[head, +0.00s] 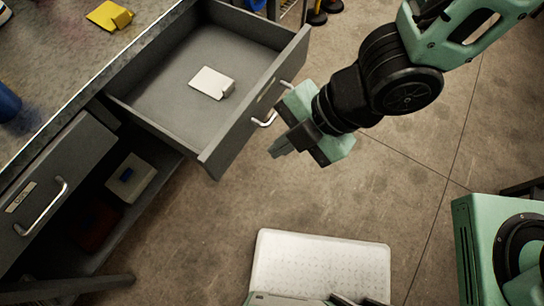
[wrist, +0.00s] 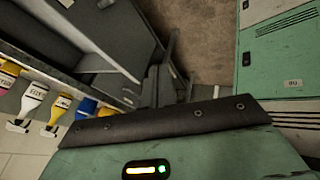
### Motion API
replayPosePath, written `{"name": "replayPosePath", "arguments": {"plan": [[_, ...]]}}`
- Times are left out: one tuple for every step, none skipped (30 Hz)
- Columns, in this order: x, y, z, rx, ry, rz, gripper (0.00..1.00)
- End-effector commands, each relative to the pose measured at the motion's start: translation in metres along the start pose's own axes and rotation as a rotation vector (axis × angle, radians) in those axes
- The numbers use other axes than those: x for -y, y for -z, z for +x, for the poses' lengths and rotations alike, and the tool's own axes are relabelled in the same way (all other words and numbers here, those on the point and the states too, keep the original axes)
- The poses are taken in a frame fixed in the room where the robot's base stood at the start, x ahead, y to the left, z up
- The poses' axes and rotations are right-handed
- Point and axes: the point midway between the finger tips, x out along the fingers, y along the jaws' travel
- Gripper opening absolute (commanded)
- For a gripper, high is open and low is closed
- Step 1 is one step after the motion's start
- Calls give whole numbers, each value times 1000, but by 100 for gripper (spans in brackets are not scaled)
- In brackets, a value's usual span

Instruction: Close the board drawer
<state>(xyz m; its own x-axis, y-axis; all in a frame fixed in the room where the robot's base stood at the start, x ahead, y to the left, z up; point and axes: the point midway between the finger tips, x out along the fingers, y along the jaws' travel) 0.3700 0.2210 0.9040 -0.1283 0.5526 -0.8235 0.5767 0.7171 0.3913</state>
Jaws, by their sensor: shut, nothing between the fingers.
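A grey drawer (head: 165,95) is pulled out of the workbench in the head view, with a small white block-like item (head: 212,83) lying inside. I take it as the board drawer; the label on its front is too small to read. Its front panel (head: 235,125) carries a silver bar handle (head: 265,121). My gripper (head: 275,151) is shut and empty, outside the drawer, just to the right of the front panel and close to the handle. I cannot tell whether it touches the panel.
A second drawer front (head: 50,190) with a silver handle appears closed at the left. An open shelf below holds a pale box (head: 130,183). A yellow item (head: 110,16) lies on the bench top (head: 65,50).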

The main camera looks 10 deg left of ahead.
Motion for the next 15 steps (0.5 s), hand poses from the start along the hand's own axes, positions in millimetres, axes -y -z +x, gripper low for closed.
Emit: {"name": "replayPosePath", "arguments": {"plan": [[1,6,4,-31,-2,-37,0],[1,8,6,-43,-4,-51,0],[2,10,8,-53,-6,-65,0],[2,11,10,-57,-6,-71,0],[2,12,12,-59,-7,-74,0],[2,12,16,-59,-6,-75,0],[2,12,20,-59,-6,-74,0],[2,12,24,-58,-6,-74,0],[2,12,30,-58,-5,-73,0],[3,12,36,-58,-4,-74,0],[3,13,41,-58,-4,-72,0],[3,13,49,-58,-4,-72,0],[3,13,55,-58,-4,-72,0],[3,14,61,-57,-4,-72,0],[3,14,69,-57,-2,-72,0]]}}
